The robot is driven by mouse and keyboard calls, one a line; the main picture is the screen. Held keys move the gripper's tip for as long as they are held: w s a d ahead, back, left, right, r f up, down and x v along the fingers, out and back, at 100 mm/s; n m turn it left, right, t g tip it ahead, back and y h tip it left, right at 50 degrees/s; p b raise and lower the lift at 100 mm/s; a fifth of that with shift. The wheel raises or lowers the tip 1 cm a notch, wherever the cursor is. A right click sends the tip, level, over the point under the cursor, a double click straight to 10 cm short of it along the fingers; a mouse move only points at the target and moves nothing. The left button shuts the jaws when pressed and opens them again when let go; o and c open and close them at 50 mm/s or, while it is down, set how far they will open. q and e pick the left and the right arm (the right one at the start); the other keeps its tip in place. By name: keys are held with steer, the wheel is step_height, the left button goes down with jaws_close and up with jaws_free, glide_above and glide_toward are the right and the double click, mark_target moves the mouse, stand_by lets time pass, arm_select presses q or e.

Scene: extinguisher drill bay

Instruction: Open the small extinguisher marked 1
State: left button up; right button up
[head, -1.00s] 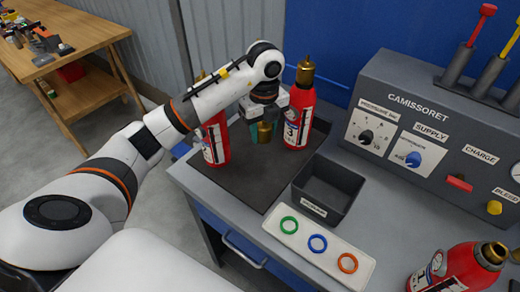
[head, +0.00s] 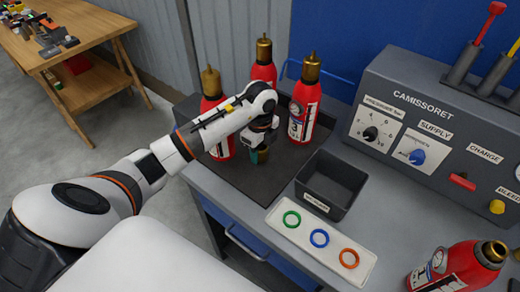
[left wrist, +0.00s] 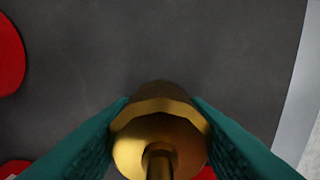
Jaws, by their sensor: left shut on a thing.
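My left gripper (head: 259,156) is low over the dark mat, between and in front of the standing extinguishers. In the left wrist view its teal fingers are shut on a brass valve piece (left wrist: 160,130) with a stem; dark mat shows beyond it. Three red extinguishers with brass tops stand on the mat: a left one (head: 210,105), partly behind my arm, a back one (head: 263,72), and a right one (head: 304,105) marked 3. I cannot read a 1 on any. My right gripper is out of view.
An open dark bin (head: 330,184) stands right of the mat. A white tray (head: 330,262) with green, blue and orange rings lies in front of it. A grey control panel (head: 440,130) stands at the right. A wooden bench (head: 95,45) is at the far left.

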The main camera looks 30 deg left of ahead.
arm_select(q)
steer(key=shift+f, duration=0.25)
steer(key=shift+f, duration=0.1)
steer(key=o, duration=1.1)
step_height(320, 180, up, 12)
steer(key=shift+f+b, duration=0.25)
steer(key=shift+b, duration=0.3)
steer(key=shift+r, duration=0.4)
steer(key=shift+f, duration=0.1)
